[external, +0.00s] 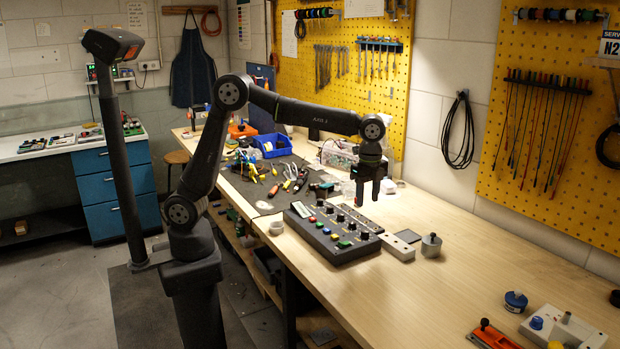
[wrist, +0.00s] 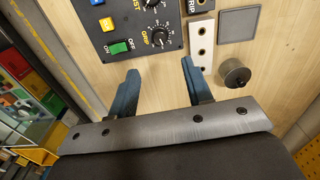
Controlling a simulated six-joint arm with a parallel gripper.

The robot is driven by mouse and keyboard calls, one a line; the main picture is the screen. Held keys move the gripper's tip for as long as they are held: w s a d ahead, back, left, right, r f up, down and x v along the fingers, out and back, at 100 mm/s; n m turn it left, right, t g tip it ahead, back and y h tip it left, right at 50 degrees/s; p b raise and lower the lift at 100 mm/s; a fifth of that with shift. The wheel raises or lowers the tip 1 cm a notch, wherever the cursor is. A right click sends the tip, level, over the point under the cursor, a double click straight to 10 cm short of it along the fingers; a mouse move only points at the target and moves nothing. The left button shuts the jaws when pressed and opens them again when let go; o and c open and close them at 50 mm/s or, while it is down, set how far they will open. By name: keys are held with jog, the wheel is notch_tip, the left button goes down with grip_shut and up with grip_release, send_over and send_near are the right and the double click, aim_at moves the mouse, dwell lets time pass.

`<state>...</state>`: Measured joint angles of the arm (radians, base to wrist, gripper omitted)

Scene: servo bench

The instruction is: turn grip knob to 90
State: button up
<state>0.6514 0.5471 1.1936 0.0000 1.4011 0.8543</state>
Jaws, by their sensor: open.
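The grip knob (wrist: 158,38) is a black dial with a white scale and a yellow GRIP label, near the panel's corner in the wrist view. Its pointer angle is too small to read surely. The dark control panel (external: 345,250) lies on the bench in the external view, with several knobs and coloured buttons; which knob is grip is unclear there. My gripper (external: 367,194) points down above the bench, over the panel's far side. Its fingers (wrist: 160,70) are apart with nothing between them, and the knob shows just beyond the gap in the wrist view.
A green switch (wrist: 120,48) is left of the knob. Beside the panel are a pale block with holes (wrist: 202,45), a grey square plate (wrist: 238,25) and a knobbed metal cylinder (wrist: 236,73). A blue bin (external: 272,147) and tools lie farther back.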

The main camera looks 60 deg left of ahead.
aim_at(365, 231)
notch_tip(365, 231, down, 11)
jog(key=shift+f, duration=0.15)
jog(key=c, duration=1)
jog(key=shift+n, duration=0.3)
jog(key=n, duration=0.6)
jog(key=shift+n, duration=0.3)
jog(key=n, duration=0.3)
jog(key=shift+n, duration=2.2)
